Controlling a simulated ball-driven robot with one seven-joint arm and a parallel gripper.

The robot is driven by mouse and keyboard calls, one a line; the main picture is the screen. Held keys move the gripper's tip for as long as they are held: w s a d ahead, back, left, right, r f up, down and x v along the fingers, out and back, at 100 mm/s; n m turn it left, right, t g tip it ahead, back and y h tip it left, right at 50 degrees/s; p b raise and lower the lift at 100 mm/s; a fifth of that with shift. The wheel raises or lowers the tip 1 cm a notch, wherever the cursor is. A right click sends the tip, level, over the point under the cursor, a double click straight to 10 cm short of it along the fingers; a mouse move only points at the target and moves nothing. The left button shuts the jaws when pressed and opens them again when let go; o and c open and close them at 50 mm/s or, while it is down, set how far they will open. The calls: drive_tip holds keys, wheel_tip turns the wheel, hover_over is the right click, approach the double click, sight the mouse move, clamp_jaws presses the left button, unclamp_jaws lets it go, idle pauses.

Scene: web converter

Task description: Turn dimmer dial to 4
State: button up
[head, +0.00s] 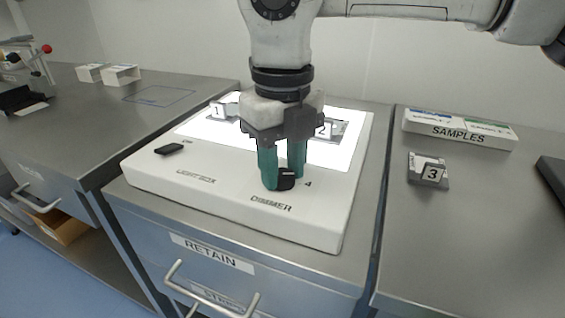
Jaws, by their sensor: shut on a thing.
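The dimmer dial (286,181) is a small black knob with a light mark, near the front right of the white light box (225,205). The word DIMMER is printed in front of it and a "4" shows just to its right. My gripper (282,176) points straight down with its green fingers shut on the dial. The fingers hide part of the dial and most of the scale around it, so the exact setting is hard to read.
Sample pieces marked 1 (222,108) and 2 (326,130) lie on the lit panel. A black switch (169,148) is at the box's left. Piece 3 (430,171) and the SAMPLES box (459,129) stand on the right counter. White boxes (121,75) are far left.

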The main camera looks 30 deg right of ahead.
sight(283, 173)
drive_tip(key=o, duration=1)
drive_tip(key=shift+o, duration=0.2)
wheel_tip(283, 173, up, 11)
drive_tip(key=p, duration=0.2)
drive_tip(key=shift+f, duration=0.2)
